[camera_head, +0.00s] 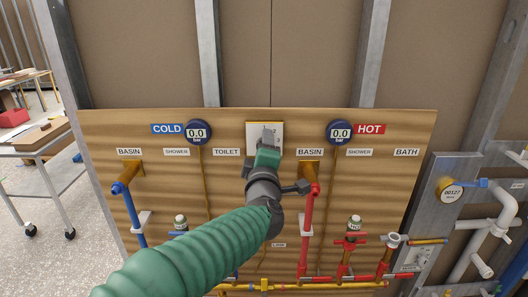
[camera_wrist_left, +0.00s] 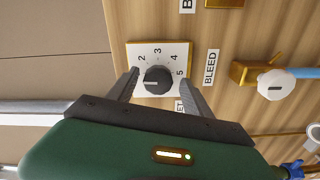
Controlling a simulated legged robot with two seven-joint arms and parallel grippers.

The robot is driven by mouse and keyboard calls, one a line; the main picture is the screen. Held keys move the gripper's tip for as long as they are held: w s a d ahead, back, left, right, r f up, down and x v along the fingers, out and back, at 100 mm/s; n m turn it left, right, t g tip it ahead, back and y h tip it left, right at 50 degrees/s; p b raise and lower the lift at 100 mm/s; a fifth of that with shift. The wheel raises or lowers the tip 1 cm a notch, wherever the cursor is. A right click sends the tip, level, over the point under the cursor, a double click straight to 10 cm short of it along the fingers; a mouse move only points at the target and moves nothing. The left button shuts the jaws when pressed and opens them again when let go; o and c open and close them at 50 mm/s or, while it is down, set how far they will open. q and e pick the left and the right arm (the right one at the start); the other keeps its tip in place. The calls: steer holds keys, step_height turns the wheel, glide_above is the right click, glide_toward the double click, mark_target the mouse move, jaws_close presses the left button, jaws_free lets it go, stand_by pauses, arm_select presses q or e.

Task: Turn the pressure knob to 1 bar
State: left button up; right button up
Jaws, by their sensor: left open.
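The pressure knob (camera_wrist_left: 157,80) is a dark round knob on a white dial plate (camera_wrist_left: 183,48) with the numbers 2 to 5 visible. Its white pointer mark points to the left in the left wrist view; the number there is hidden by a finger. My left gripper (camera_wrist_left: 158,77) is open, with one finger on each side of the knob; whether they touch it I cannot tell. In the head view my left gripper (camera_head: 269,140) is in front of the white plate (camera_head: 251,131) and hides the knob. The COLD gauge (camera_head: 197,132) and HOT gauge (camera_head: 340,132) both read 0.0.
A white valve knob (camera_wrist_left: 276,84) and the BLEED label (camera_wrist_left: 211,67) are to the right in the wrist view. Blue pipe (camera_head: 134,215) and red pipe (camera_head: 306,230) run down the wooden panel (camera_head: 100,130). A grey cart (camera_head: 40,160) stands at left.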

arm_select(q)
steer(key=s+b, duration=0.2)
steer(key=s, duration=1.4)
steer(key=shift+s+b, duration=0.35)
steer(key=w+m+p, duration=1.2)
steer(key=w+p, duration=0.4)
steer(key=p, duration=0.6)
steer(key=shift+w+d+m, duration=0.15)
steer(key=shift+w+m, duration=0.2)
steer(key=shift+m, duration=0.05)
steer(key=shift+r, duration=0.1)
